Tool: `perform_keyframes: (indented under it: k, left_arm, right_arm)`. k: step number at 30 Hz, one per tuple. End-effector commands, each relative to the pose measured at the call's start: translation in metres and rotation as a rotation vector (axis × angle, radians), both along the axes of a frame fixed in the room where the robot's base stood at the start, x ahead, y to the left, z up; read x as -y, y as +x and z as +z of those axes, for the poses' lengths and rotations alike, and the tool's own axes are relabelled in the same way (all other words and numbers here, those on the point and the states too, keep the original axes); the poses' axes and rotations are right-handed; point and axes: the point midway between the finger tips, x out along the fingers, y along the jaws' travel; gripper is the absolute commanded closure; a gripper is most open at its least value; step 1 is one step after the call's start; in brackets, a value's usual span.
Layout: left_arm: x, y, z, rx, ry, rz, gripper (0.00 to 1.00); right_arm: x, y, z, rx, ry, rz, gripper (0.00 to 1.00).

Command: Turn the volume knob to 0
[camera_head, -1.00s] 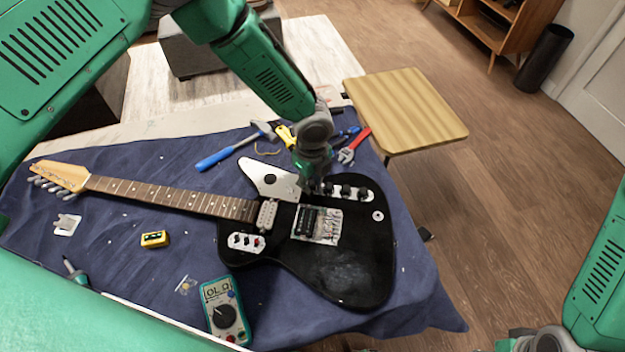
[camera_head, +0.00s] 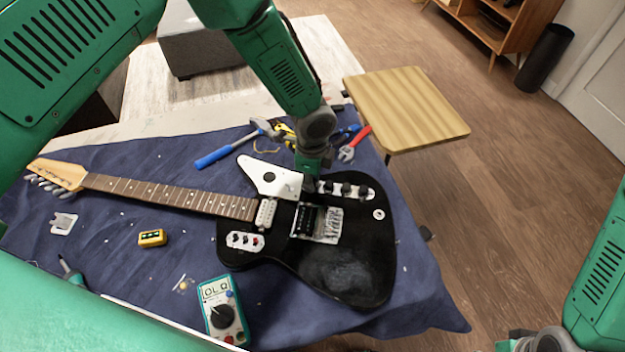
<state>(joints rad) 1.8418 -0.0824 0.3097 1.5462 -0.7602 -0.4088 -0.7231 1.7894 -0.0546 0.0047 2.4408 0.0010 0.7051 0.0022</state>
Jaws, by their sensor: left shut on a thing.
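A black electric guitar (camera_head: 345,265) lies on a blue cloth, its neck pointing left. A row of black knobs (camera_head: 346,189) sits on a white plate along its upper right edge. My left gripper (camera_head: 310,184) points down at the left end of this row, beside the white pickguard (camera_head: 268,178). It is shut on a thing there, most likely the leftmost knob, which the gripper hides. Which knob is the volume knob, and its setting, cannot be read. My right arm (camera_head: 545,342) shows at the lower right edge; its fingers are out of view.
Behind the guitar lie a hammer (camera_head: 215,157), a red wrench (camera_head: 354,144) and other tools. A teal multimeter (camera_head: 222,312) and a yellow box (camera_head: 152,238) lie in front on the blue cloth (camera_head: 110,255). A wooden side table (camera_head: 405,108) stands at right.

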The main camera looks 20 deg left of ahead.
Motion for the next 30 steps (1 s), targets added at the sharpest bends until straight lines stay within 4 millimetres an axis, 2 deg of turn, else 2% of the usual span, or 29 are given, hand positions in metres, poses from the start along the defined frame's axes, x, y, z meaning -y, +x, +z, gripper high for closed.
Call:
perform_keyframes:
  k: [15, 30]
  left_arm:
    - [-0.0003, 0.004, 0.002, 0.011, -0.002, 0.455, 1.0]
    - [-0.0003, 0.0043, 0.0029, 0.011, -0.004, 0.654, 1.0]
  right_arm:
    - [0.0001, 0.0, -0.0078, 0.0, 0.0, 0.0, 0.6]
    - [0.0, -0.0001, -0.0099, 0.0, 0.0, 0.0, 0.6]
